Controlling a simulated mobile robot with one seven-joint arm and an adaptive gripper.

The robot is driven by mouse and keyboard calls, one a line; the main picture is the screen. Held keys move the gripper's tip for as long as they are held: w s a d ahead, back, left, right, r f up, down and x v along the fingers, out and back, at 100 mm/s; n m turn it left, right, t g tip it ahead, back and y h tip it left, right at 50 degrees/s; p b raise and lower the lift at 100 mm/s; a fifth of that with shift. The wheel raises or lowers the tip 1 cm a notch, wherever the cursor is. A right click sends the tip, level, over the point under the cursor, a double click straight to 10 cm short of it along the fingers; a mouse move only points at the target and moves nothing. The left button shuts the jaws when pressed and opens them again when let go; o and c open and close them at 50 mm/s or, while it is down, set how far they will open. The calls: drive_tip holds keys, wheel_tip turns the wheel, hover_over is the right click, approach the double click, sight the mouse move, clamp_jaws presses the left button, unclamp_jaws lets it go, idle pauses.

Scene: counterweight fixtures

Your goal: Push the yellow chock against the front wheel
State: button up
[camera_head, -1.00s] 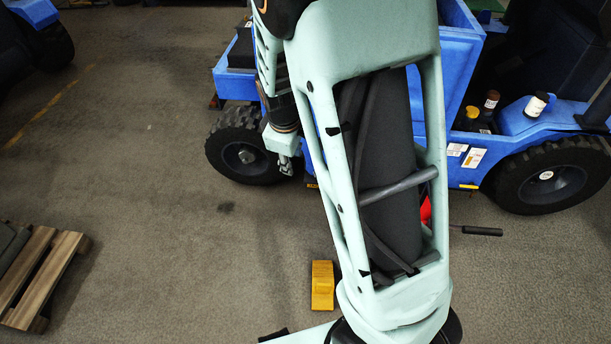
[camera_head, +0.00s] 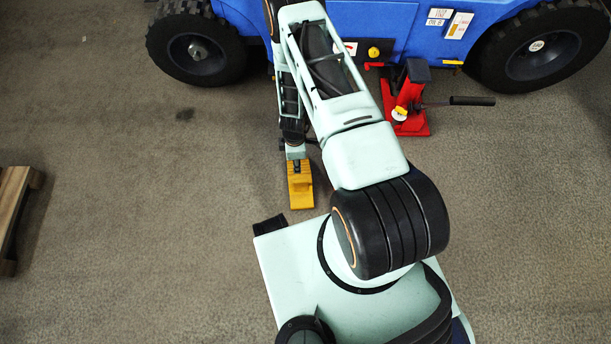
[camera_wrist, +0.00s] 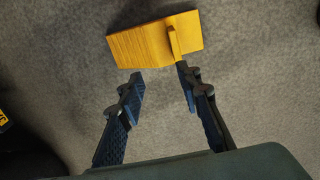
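The yellow chock (camera_head: 300,190) lies on the grey floor, apart from both wheels of the blue vehicle. One black wheel (camera_head: 198,48) is up and to the left of it, the other wheel (camera_head: 537,50) far to the right; I cannot tell which is the front one. My gripper (camera_head: 297,166) is at the chock's upper end, partly covering it. In the wrist view the chock (camera_wrist: 140,46) lies just past the fingertips, and its upright rib is close to the right fingertip. My gripper (camera_wrist: 160,84) is open with nothing between the fingers. Contact cannot be told.
A red jack (camera_head: 408,105) with a black handle stands on the floor beside the blue vehicle (camera_head: 385,25), right of my arm. A wooden pallet (camera_head: 14,205) is at the left edge. The floor between the chock and the left wheel looks clear.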

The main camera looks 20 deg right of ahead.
sight(300, 177)
drive_tip(key=s+f, duration=0.2)
drive_tip(key=f, duration=0.1)
drive_tip(key=f+b, duration=0.1)
drive_tip(key=f, duration=0.1)
drive_tip(key=shift+s+d+f, duration=0.15)
drive_tip(key=shift+s+f, duration=0.1)
drive_tip(key=shift+s, duration=0.15)
wheel_tip(300, 177, down, 9)
drive_tip(key=b, duration=0.6)
drive_tip(key=shift+r, duration=0.2)
drive_tip(key=shift+s, duration=0.1)
